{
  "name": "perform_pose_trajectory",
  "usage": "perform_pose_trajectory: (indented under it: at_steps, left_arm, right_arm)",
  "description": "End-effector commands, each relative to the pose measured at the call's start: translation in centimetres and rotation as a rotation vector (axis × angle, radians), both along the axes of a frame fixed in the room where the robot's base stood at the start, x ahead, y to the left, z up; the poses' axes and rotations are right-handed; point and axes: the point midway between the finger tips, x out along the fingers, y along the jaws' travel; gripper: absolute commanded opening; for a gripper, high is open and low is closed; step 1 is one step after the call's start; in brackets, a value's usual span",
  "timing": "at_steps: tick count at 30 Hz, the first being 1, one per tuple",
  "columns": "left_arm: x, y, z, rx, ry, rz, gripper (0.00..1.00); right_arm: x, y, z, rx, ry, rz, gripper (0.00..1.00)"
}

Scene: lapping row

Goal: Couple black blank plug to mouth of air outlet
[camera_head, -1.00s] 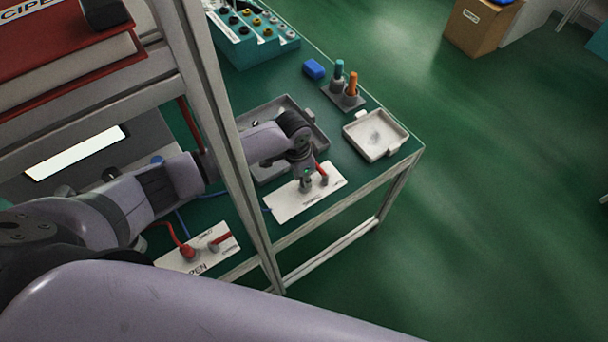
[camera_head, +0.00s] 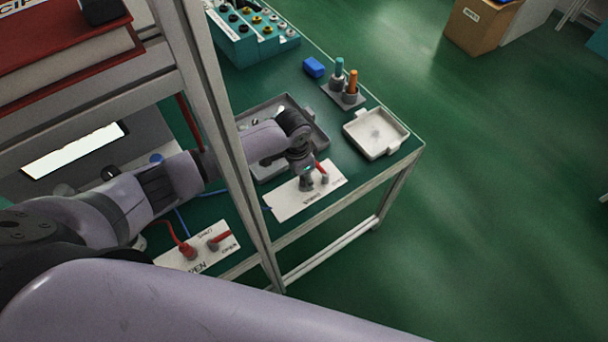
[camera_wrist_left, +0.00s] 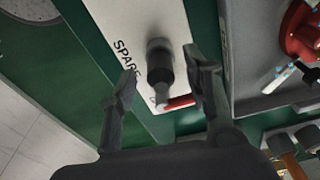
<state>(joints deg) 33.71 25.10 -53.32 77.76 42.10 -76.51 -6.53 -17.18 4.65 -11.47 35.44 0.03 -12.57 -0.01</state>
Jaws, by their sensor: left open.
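My left gripper (camera_head: 306,182) is low over a white plate (camera_head: 287,206) near the table's front edge. In the left wrist view the left gripper (camera_wrist_left: 161,72) is open, one finger on each side of a black piece that looks like the blank plug (camera_wrist_left: 160,68). The black piece lines up with a grey collar (camera_wrist_left: 158,44), apparently the air outlet's mouth. They appear to touch; I cannot tell how firmly they are joined. The fingers look clear of it. A red lever (camera_wrist_left: 180,102) lies beside it. My right gripper is not in view.
A rack post (camera_head: 231,150) crosses in front of my left arm. A grey tray (camera_head: 321,141) is behind the gripper, a white tray (camera_head: 362,150) right of it. Other objects are a two-bottle holder (camera_head: 345,98), a blue block (camera_head: 314,67) and a second valve plate (camera_head: 222,256).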

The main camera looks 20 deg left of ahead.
Motion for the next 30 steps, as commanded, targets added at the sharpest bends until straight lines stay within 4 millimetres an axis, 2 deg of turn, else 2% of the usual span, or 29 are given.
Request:
perform_pose_trajectory:
  at_steps: [12, 16, 21, 30]
  left_arm:
    - [-0.6, 0.7, 8.0, -0.001, -0.005, -0.001, 0.45]
    - [-0.7, 0.9, 10.1, -0.001, -0.004, -0.001, 0.45]
    - [-0.9, 1.0, 11.3, 0.000, -0.001, 0.000, 0.45]
    - [-1.0, 1.0, 11.5, 0.000, -0.001, 0.000, 0.45]
  right_arm:
    - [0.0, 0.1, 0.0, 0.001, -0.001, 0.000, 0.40]
    - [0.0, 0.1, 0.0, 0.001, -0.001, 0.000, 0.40]
    - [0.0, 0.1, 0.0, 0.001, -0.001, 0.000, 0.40]
    - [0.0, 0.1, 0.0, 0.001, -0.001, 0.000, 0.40]
